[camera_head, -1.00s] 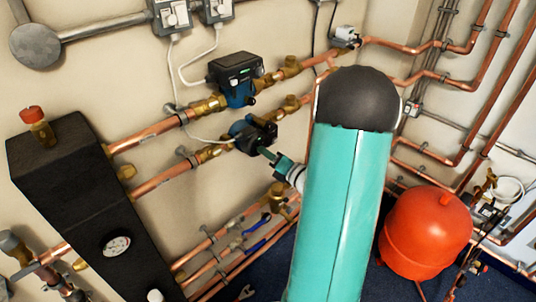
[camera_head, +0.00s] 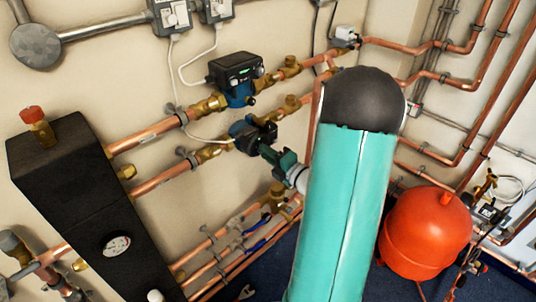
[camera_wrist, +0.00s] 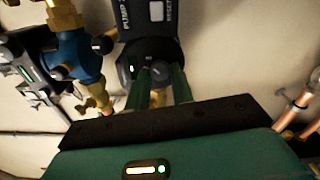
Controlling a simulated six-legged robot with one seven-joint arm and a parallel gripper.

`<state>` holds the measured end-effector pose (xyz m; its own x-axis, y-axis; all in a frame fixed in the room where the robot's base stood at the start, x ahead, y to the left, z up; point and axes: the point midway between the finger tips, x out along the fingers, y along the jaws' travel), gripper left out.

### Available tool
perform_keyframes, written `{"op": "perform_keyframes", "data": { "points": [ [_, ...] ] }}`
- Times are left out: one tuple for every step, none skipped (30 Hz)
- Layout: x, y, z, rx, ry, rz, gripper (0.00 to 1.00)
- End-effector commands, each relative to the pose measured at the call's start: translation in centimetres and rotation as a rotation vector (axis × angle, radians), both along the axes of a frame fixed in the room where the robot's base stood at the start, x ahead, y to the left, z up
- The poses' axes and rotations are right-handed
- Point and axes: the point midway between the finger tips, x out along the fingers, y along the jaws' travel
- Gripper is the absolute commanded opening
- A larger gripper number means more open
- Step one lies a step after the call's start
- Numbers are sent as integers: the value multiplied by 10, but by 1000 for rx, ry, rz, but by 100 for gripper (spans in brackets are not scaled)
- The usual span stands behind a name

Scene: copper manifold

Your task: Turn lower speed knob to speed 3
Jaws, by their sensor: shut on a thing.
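The lower pump (camera_head: 256,134) is a dark head on a blue body, on the lower copper pipe. In the wrist view its dark face (camera_wrist: 157,12) carries lettering and a light button, with the round speed knob (camera_wrist: 158,70) below. My gripper (camera_wrist: 161,72) has its two green fingers on either side of the knob, shut on it. The fingers partly hide the knob, and I cannot read its setting. In the head view my gripper (camera_head: 264,149) meets the front of the lower pump from the lower right.
The upper pump (camera_head: 236,72) sits just above, with a white cable nearby. A black manifold block (camera_head: 75,190) stands at left. A red tank (camera_head: 425,235) stands at right. Copper pipes with brass valves (camera_head: 277,195) run below my gripper.

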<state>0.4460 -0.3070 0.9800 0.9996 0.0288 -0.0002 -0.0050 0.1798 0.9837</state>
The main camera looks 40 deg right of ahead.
Motion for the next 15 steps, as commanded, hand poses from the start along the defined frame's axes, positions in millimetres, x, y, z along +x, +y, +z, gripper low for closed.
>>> {"op": "perform_keyframes", "data": {
  "points": [
    [-1,-1,0,2,1,-3,0],
    [-1,-1,0,2,1,-3,0],
    [-1,-1,0,2,1,-3,0],
    [-1,-1,0,1,0,-3,0],
    [-1,-1,0,1,0,-3,0],
    [-1,-1,0,1,0,-3,0],
    [-1,-1,0,1,0,-3,0],
    [-1,-1,0,1,0,-3,25],
    [-1,-1,0,1,0,-3,33],
    [-1,-1,0,1,0,-3,39],
    [-1,-1,0,1,0,-3,45],
    [-1,-1,0,1,1,-2,45],
    [-1,-1,0,0,1,-2,45],
    [-1,-1,0,0,1,-2,45],
    [-1,0,0,0,1,-2,45]
  ]
}}
